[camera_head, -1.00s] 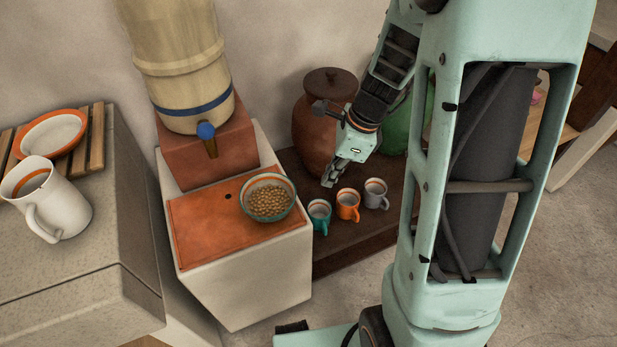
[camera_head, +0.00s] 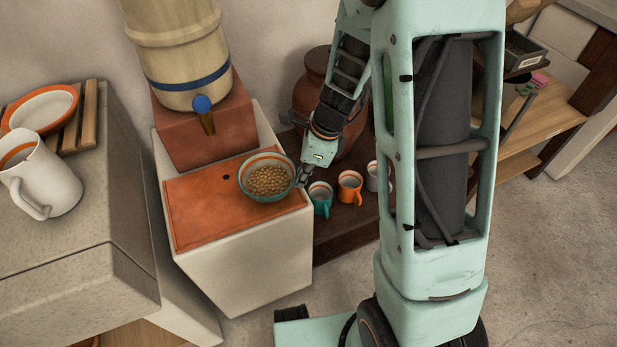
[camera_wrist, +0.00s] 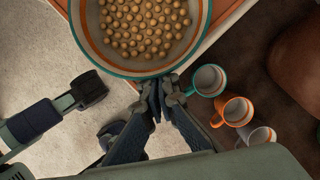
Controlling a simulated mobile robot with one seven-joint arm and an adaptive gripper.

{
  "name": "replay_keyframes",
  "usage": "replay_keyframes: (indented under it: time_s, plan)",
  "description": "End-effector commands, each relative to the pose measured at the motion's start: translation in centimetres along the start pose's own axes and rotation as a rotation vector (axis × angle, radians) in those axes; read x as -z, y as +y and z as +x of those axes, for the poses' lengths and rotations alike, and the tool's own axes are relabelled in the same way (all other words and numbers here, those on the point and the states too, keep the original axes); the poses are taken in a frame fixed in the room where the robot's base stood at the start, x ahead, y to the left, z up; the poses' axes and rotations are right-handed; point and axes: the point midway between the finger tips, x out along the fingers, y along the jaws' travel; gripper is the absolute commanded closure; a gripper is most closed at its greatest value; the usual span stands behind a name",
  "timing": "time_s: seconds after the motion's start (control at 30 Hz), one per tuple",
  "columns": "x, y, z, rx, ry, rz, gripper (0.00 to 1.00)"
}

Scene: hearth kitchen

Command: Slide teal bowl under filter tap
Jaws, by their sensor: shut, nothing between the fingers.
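The teal bowl (camera_head: 267,196), with an orange band inside and full of round tan beans or chickpeas, sits on the orange top of the white stand, near its right edge. In the wrist view the bowl (camera_wrist: 140,72) fills the top, just ahead of my fingers. The filter tap (camera_head: 205,115), with a blue knob, sticks out from the wooden barrel (camera_head: 185,60), to the left of and behind the bowl. My gripper (camera_head: 303,182) is shut and empty at the bowl's right side. In the wrist view its fingertips (camera_wrist: 160,88) are at the rim; whether they touch is unclear.
Teal (camera_head: 320,196), orange (camera_head: 350,187) and grey (camera_head: 372,176) mugs stand on the dark low shelf to the right. A brown jar (camera_head: 312,85) stands behind my arm. The orange top (camera_head: 200,215) is clear left of the bowl.

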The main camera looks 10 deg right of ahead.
Motion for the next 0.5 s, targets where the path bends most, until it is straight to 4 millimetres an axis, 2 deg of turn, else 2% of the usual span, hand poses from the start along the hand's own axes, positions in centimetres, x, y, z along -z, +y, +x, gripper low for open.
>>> replay_keyframes:
  time_s: [0.3, 0.37, 0.5]
  plan:
    - [-0.4, 0.0, 0.0, -0.001, 0.000, -0.002, 1.00]
    - [-1.1, 0.0, 0.1, -0.003, 0.000, -0.005, 1.00]
    - [-4.3, 0.1, 0.7, -0.005, 0.000, -0.008, 1.00]
